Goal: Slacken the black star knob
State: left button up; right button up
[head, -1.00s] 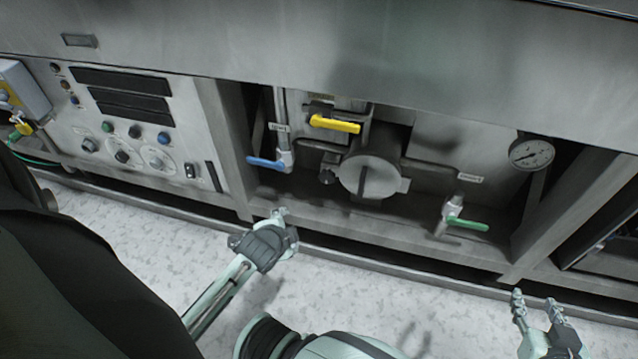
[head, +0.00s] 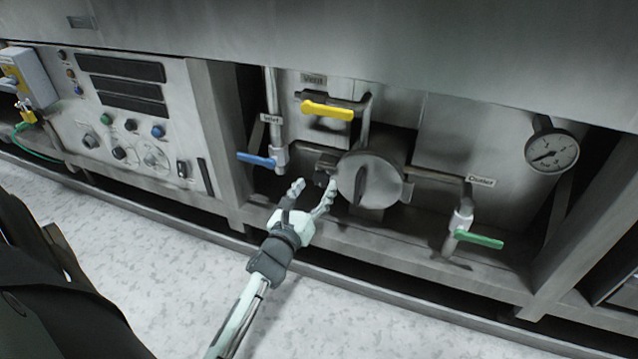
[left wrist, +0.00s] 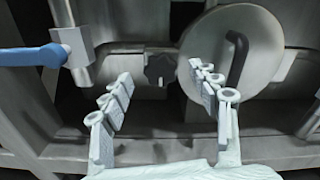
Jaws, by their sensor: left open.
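The black star knob (head: 323,173) sits on the left side of the round metal housing (head: 369,180), at the end of a pipe. In the left wrist view the star knob (left wrist: 159,67) shows whole, beyond and between the fingertips. My left gripper (head: 312,190) is open and empty, just in front of and a little below the knob, apart from it. In the left wrist view its two fingers (left wrist: 166,82) stand wide apart, with the right one in front of the round cover. My right gripper is not in view.
A blue lever (head: 257,160) is left of the knob, a yellow lever (head: 327,111) above, and a green lever (head: 479,240) to the right. A pressure gauge (head: 551,152) hangs further right. A control panel (head: 130,120) is at left. A metal ledge runs below.

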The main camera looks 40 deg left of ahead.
aim_at(320, 179)
pick_arm(q)
jog(key=shift+x, duration=1.75)
jog(key=c, duration=1.2)
jog(key=shift+o, duration=0.2)
